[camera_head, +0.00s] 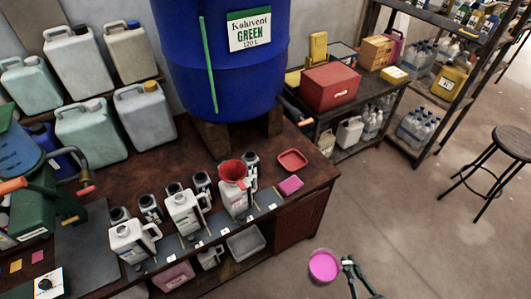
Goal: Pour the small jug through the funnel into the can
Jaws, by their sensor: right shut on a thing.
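A small jug (324,266), seen from above with bright pink liquid inside, is at the bottom right of centre, out over the floor. My right gripper (346,264) is shut on its right side. The jug looks about level; its lower body is hard to see. A red funnel (232,171) sits in the top of a white can (237,204) on the brown bench. The jug is apart from the funnel, to its lower right. The can's inside is hidden. My left gripper is not in view.
Two more white cans (185,213) (128,241) stand left along the bench front, with several dark small containers behind. A red dish (292,160) and pink sponge (291,185) lie right of the funnel. A big blue vat (225,85) stands behind. A stool (497,155) stands right; the floor between is clear.

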